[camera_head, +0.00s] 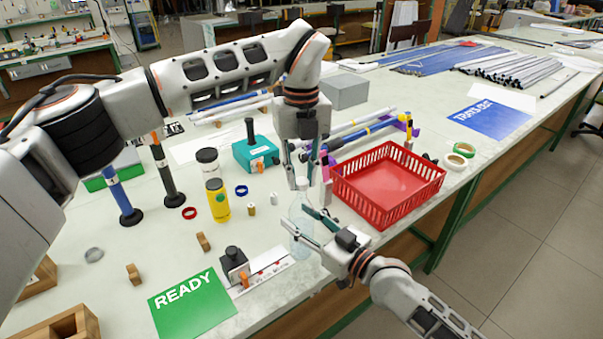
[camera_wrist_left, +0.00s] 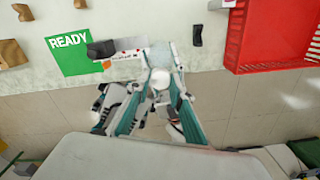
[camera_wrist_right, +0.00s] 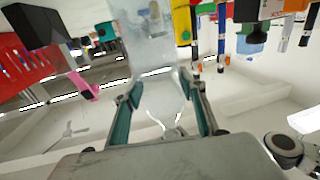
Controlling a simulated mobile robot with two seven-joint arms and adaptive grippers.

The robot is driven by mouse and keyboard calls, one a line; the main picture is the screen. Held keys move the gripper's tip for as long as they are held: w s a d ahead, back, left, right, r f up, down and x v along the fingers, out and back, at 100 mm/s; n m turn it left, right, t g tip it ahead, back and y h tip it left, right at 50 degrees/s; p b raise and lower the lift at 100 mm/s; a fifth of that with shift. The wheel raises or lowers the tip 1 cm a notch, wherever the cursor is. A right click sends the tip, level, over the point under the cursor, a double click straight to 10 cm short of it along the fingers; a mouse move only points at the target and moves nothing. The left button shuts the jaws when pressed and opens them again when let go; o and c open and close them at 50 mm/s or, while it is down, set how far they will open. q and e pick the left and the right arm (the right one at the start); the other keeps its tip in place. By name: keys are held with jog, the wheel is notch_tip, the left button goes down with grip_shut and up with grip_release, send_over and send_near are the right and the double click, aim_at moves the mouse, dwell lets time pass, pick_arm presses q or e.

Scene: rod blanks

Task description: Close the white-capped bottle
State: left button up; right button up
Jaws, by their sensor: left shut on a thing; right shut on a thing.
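The clear bottle (camera_head: 301,212) stands upright near the red crate, held over the table's front part. My left gripper (camera_head: 304,178) points down from above, directly over the bottle, shut on the white cap. The round white cap (camera_wrist_left: 160,79) shows between its fingertips in the left wrist view. The cap is at the bottle's mouth, but whether it is seated or threaded I cannot tell.
The red crate (camera_head: 342,196) stands close on the right of both grippers. A yellow bottle (camera_head: 218,203) and a white jar with a black lid (camera_head: 207,167) stand to the left. A green READY mat (camera_head: 190,305) and a black-knobbed fixture (camera_head: 235,266) lie in front.

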pick_arm(q)
jog(key=shift+f, duration=0.6)
dwell(0.3)
